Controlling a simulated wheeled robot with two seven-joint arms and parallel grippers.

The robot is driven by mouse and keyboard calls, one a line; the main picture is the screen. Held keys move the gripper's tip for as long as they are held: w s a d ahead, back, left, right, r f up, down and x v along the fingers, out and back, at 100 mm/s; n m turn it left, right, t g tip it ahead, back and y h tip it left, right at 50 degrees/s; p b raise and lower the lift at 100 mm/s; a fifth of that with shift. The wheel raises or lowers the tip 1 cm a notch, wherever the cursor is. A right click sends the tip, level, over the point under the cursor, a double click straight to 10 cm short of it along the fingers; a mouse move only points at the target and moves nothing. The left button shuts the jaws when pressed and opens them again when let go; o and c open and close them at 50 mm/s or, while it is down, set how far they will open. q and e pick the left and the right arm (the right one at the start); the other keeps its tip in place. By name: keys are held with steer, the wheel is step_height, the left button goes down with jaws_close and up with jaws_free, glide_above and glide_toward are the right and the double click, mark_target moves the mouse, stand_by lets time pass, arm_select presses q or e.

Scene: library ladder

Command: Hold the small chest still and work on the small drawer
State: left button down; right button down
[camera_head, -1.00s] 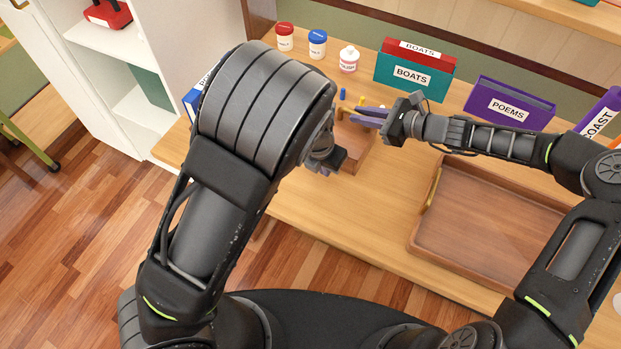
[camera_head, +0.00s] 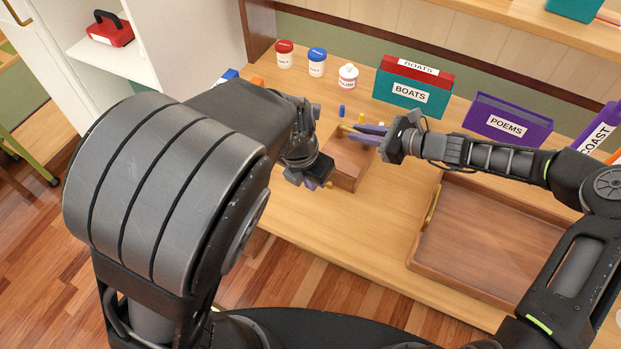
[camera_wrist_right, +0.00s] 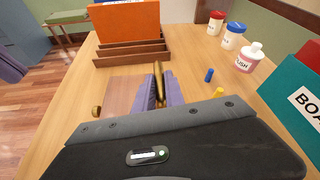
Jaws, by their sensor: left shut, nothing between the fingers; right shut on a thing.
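The small chest (camera_head: 347,163) is a brown wooden box on the table, and its top also shows in the right wrist view (camera_wrist_right: 124,92). My right gripper (camera_head: 366,133) is shut on the chest's brass handle (camera_wrist_right: 158,80), whose upper end stands above the purple fingers. A brass knob (camera_wrist_right: 96,111) shows at the chest's near end, where the small drawer appears to be; the drawer front is largely hidden. My left gripper (camera_head: 314,183) is shut and empty, close beside that end. I cannot tell whether it touches the knob. My left arm covers the table to its left.
Several jars, a BOATS box (camera_head: 413,90) and a POEMS box (camera_head: 507,120) stand behind. A brown tray (camera_head: 480,255) is at the right. An orange folder in a wooden rack (camera_wrist_right: 130,52) stands beyond the chest.

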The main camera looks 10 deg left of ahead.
steer(key=shift+w+d, duration=0.1)
steer(key=c, duration=1.3)
jaws_free()
steer(key=v, duration=1.2)
